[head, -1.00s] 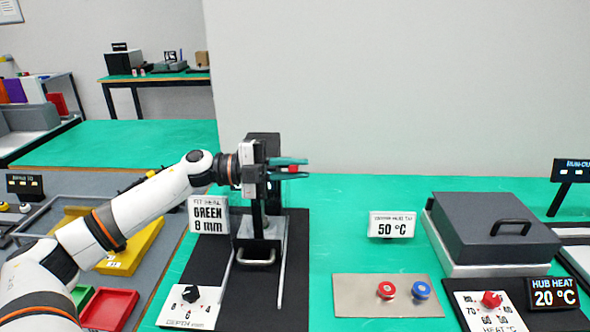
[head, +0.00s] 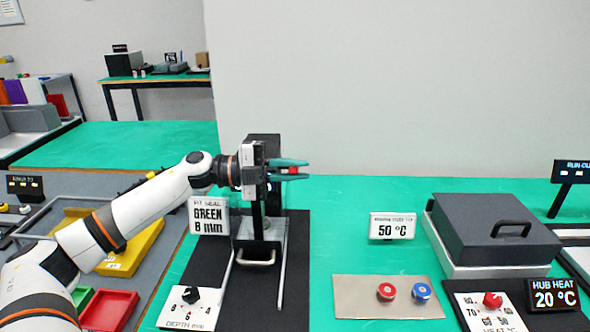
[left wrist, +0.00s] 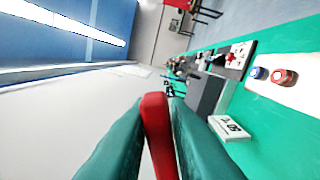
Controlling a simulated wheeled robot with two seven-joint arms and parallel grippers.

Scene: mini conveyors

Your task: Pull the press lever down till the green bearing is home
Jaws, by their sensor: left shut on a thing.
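The press (head: 263,147) stands on a black mat at the middle of the green bench, with a tray and a metal handle (head: 257,263) at its foot. My left gripper (head: 300,167) is in front of the press's upper part, its teal fingers shut on the red press lever (head: 291,171). In the left wrist view the red lever (left wrist: 158,135) lies between both fingers. The green bearing cannot be made out; the arm and press parts cover that area. A sign (head: 209,215) beside the press reads green, 8 mm. My right gripper is not in view.
A depth dial (head: 190,296) sits left of the press foot. To the right are a plate with red and blue knobs (head: 386,291), a 50 °C sign (head: 392,227) and a grey lidded heater box (head: 490,230). Red and yellow trays lie at left.

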